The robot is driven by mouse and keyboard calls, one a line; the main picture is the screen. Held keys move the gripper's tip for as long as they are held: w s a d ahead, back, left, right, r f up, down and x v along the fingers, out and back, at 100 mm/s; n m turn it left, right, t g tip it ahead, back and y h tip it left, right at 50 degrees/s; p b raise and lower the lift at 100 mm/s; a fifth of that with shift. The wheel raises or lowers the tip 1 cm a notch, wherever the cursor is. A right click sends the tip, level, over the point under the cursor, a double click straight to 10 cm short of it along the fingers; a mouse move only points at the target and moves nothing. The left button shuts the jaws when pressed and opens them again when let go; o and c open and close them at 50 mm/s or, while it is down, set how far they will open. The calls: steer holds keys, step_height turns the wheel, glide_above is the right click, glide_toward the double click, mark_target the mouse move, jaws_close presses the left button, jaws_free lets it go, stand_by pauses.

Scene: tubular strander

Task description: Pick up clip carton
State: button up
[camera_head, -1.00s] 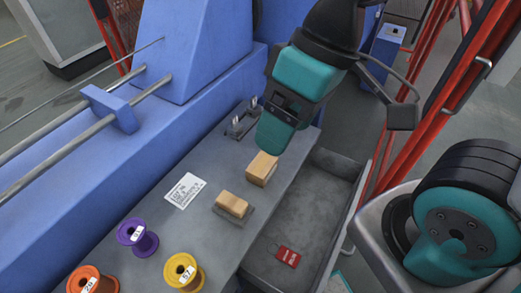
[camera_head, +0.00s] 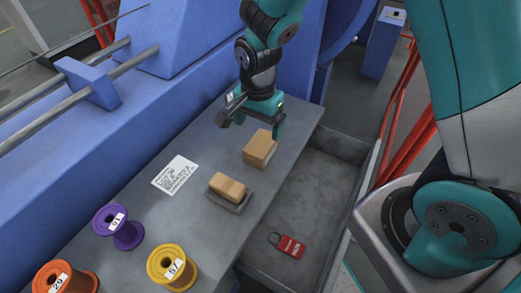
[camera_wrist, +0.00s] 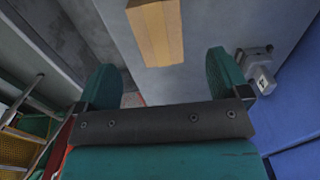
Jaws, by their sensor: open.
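Two tan cartons are on the grey bench; I cannot tell by marking which is the clip carton. The far carton (camera_head: 260,148) sits on the bench near its right edge. The near carton (camera_head: 228,187) rests on a small dark tray (camera_head: 233,206). My gripper (camera_head: 251,124) is open and empty, pointing down just behind the far carton, with its fingers apart. In the wrist view one carton (camera_wrist: 156,32) lies beyond the gap between the open fingers (camera_wrist: 163,72), with its top cut off by the picture edge. No finger visibly touches it.
A white label sheet (camera_head: 175,175) and purple (camera_head: 119,229), yellow (camera_head: 172,269) and orange (camera_head: 64,279) spools lie on the bench. A red tag (camera_head: 288,246) lies in the grey trough (camera_head: 300,205) at right. A blue machine (camera_head: 165,80) borders the bench's left. A small fixture (camera_wrist: 258,70) stands beside the gripper.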

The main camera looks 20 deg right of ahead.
mark_target(261, 143)
step_height(261, 143, down, 5)
steer(key=shift+r, duration=0.15)
steer(key=f, duration=0.5)
steer(key=shift+w+d+f+b, duration=0.1)
steer(key=shift+d+b, duration=0.2)
steer(key=shift+d, duration=0.05)
steer(key=c, duration=1.1)
steer(key=shift+c, duration=0.2)
steer(key=shift+r, duration=0.2)
